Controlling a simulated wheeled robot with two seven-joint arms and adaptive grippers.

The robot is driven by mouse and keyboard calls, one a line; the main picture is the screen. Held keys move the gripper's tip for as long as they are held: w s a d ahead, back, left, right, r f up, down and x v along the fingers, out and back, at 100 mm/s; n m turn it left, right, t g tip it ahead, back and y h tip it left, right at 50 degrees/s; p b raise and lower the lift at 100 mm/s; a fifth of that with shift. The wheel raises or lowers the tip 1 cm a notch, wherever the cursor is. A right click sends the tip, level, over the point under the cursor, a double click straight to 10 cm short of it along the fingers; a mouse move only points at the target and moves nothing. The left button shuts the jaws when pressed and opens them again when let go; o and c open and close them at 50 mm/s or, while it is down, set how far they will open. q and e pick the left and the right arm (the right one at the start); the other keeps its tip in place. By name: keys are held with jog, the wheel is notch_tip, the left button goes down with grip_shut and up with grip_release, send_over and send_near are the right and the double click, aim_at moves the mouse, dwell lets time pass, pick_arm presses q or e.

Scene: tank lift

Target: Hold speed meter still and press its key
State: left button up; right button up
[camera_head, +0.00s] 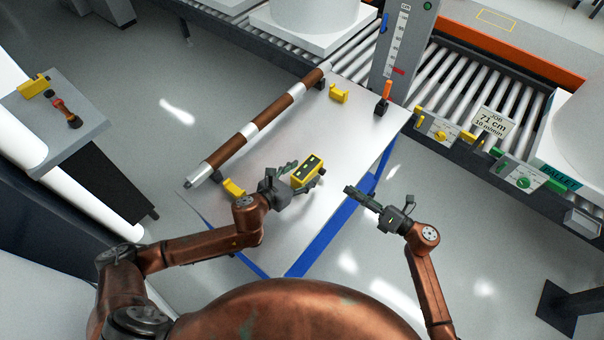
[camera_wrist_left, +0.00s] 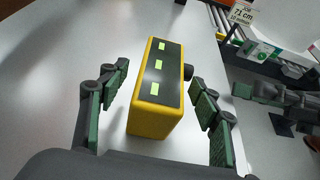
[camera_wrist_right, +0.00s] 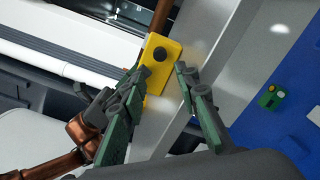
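The speed meter (camera_head: 305,172) is a yellow box on the table, with a black top face bearing several pale green marks. It fills the middle of the left wrist view (camera_wrist_left: 154,118). A round black knob (camera_wrist_right: 159,54) sticks out from its side facing my right gripper; I cannot tell whether it is the key. My left gripper (camera_head: 299,177) is open, one finger on each side of the box, with gaps showing. My right gripper (camera_head: 352,190) is open and empty, off the table's right edge, pointing toward the knob side, apart from the box.
A brown and white roller (camera_head: 270,122) lies along the table's far left edge by yellow brackets (camera_head: 339,94). An orange-handled tool (camera_head: 385,95) stands at the far right corner. The tabletop (camera_head: 345,140) beyond the meter is clear. Roller conveyors (camera_head: 470,85) run behind.

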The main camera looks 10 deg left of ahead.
pick_arm(q)
jog(key=c, duration=1.4)
pick_arm(e)
grip_shut()
dwell(0.5)
